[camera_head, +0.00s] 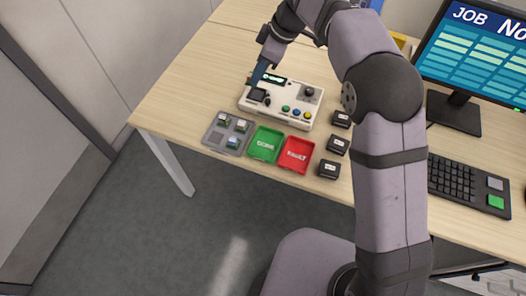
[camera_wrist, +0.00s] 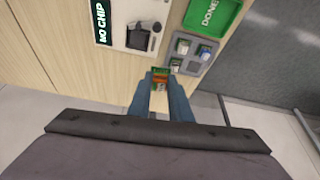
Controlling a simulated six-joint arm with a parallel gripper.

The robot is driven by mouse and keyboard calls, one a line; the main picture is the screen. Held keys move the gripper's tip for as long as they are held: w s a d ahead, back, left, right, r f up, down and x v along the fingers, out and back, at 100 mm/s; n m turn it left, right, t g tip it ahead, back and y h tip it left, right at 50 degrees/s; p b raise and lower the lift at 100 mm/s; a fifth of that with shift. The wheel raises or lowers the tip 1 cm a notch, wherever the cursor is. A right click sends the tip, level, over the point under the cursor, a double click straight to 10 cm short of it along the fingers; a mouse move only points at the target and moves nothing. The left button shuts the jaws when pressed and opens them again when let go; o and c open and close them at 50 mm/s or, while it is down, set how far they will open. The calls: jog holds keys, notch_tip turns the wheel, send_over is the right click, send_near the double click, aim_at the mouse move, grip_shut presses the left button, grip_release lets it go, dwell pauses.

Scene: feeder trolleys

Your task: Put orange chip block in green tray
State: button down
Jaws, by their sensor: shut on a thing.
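The orange chip block (camera_wrist: 160,82), with green on it, is between the blue fingers of my gripper (camera_wrist: 161,90) in the wrist view. In the head view my gripper (camera_head: 256,78) is above the table at the left end of the white console, and the block is mostly hidden. The green tray (camera_head: 266,144) lies flat in front of the console, between a grey tray and a red tray. It also shows in the wrist view, marked DONE (camera_wrist: 213,14). No chip block shows in it.
The white console (camera_head: 309,110) has a socket, knob and coloured buttons; its screen reads NO CHIP (camera_wrist: 101,22). The grey tray (camera_head: 213,141) holds several chip blocks. The red tray (camera_head: 297,155), black boxes (camera_head: 329,169), keyboard (camera_head: 452,180) and monitor (camera_head: 480,55) lie to the right.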

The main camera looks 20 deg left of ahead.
jog(key=s+d+f+n+g+h, duration=0.1)
jog(key=s+d+f+n+g, duration=0.15)
jog(key=s+n, duration=0.3)
jog(key=s+d+f+n+g+h, duration=0.1)
jog(key=s+d+f+n+h, duration=0.15)
jog(key=s+d+n, duration=0.35)
jog(key=shift+n+y, duration=0.35)
jog(key=shift+y, duration=0.1)
jog(key=shift+w+a+f+p, duration=0.25)
jog(key=shift+a+f+p, duration=0.05)
jog(key=shift+f, duration=1.45)
jog(key=shift+w+a+f+p, duration=0.2)
jog(key=shift+a+f+p, duration=0.15)
jog(key=shift+f, duration=1.45)
jog(key=shift+w+a+f+p, duration=0.25)
jog(key=shift+f+p, duration=0.05)
jog(key=shift+f, duration=1.45)
jog(key=shift+f, duration=0.2)
jog(key=c, duration=1.9)
grip_release()
jog(key=shift+r, duration=0.1)
